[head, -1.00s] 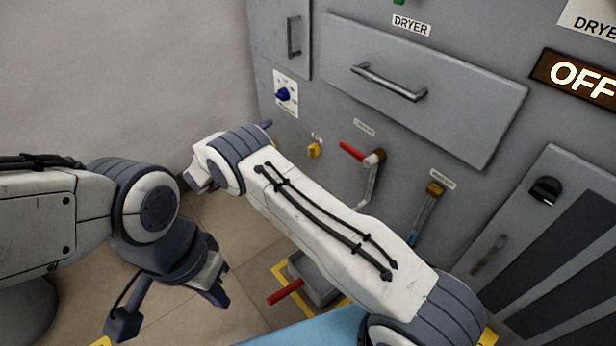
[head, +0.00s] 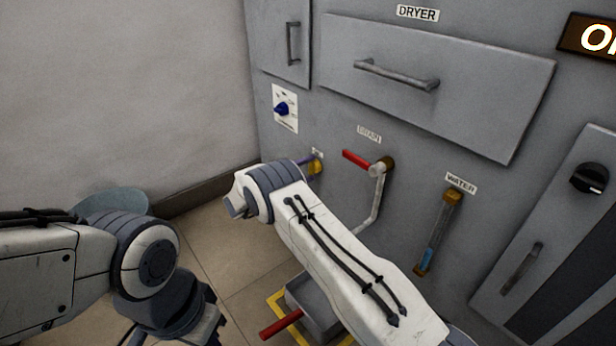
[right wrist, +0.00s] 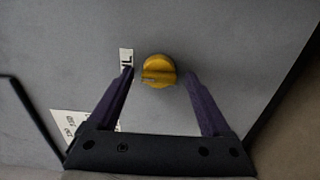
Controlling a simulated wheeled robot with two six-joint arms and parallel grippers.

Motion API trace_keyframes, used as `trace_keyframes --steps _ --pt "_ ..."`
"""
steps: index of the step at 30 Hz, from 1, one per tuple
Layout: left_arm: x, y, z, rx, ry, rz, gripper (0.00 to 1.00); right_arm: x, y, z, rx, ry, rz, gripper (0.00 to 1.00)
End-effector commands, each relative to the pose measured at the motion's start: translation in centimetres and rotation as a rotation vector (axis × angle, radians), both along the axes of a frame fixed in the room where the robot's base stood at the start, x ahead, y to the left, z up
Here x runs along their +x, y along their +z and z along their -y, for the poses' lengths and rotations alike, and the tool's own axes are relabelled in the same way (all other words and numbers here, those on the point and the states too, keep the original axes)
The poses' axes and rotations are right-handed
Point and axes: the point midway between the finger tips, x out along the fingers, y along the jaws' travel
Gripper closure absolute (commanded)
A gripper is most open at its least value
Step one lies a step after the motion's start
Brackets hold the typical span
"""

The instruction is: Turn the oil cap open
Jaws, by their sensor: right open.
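The oil cap is a yellow round knob on the grey panel. In the head view the oil cap (head: 315,168) shows just past the end of my right arm, partly covered, with its label mostly hidden. In the right wrist view the cap (right wrist: 158,71) sits between the fingertips of my right gripper (right wrist: 158,74), with a gap on each side. My right gripper is open and faces the panel, one finger on either side of the cap and not closed on it. My left gripper is low at the left of the head view, its fingers cut off by the bottom edge.
To the right of the cap are a drain lever with a red handle (head: 357,160) and a water gauge (head: 438,232). A blue dial (head: 283,108) is above left. A grey box with a red lever (head: 281,325) stands on the floor below. A dryer drawer (head: 430,75) is above.

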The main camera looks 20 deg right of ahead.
Motion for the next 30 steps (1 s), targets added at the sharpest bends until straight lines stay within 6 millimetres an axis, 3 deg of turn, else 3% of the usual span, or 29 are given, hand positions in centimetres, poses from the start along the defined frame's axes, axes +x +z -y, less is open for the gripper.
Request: trace_keyframes --steps 11,18,30 --pt "0.0 -0.39 0.0 0.0 0.0 0.0 1.0 0.27 0.13 0.7 -0.001 0.001 0.0 0.17" --pt "0.0 -0.39 0.0 0.0 0.0 0.0 1.0 0.26 0.11 0.68 -0.001 0.001 0.0 1.0" --pt "0.0 0.45 0.0 0.0 0.0 0.0 1.0 0.23 0.24 0.67 0.025 0.001 0.072 1.0"
